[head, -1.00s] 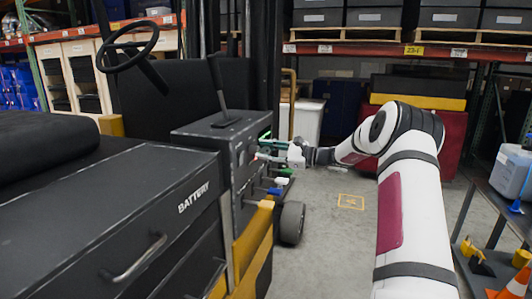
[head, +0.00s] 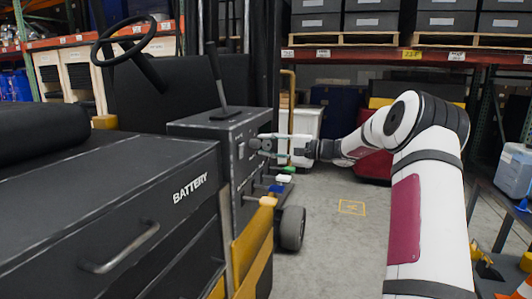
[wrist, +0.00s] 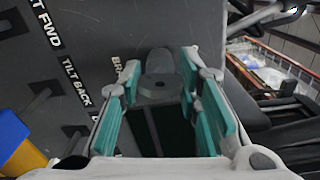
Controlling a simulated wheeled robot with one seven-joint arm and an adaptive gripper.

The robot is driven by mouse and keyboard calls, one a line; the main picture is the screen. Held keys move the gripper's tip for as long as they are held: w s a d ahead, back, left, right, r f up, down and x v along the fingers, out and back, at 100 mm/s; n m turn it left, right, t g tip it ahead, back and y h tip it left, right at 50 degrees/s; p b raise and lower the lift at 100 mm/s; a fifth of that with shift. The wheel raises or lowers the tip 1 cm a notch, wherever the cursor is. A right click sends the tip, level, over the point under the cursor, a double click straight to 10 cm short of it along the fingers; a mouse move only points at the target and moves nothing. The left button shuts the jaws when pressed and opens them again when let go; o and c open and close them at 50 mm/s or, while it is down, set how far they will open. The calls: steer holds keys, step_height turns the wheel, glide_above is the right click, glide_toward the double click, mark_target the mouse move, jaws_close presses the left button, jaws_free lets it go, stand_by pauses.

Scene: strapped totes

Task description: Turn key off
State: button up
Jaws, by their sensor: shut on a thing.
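The key (wrist: 158,64) is a small grey, rounded piece on the dark control panel, at top centre in the wrist view. My gripper (wrist: 158,82) has its teal finger pads on the left and right of the key and is shut on it. In the head view my gripper (head: 268,146) is at the side face of the black control box (head: 228,128). The fingers hide the key there, and its exact turn angle is hard to tell.
Panel labels and dark levers lie left of the key in the wrist view. Coloured levers (head: 282,179) stick out below my gripper. A tall lever (head: 217,85) stands on the box. A battery drawer (head: 150,195) is at the left; open floor (head: 335,245) is at the right.

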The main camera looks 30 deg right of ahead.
steer(key=shift+f+n+b, duration=0.1)
steer(key=shift+n+b, duration=0.7)
steer(key=shift+n, duration=0.1)
steer(key=o, duration=1.2)
steer(key=shift+c, duration=0.2)
steer(key=v, duration=1.2)
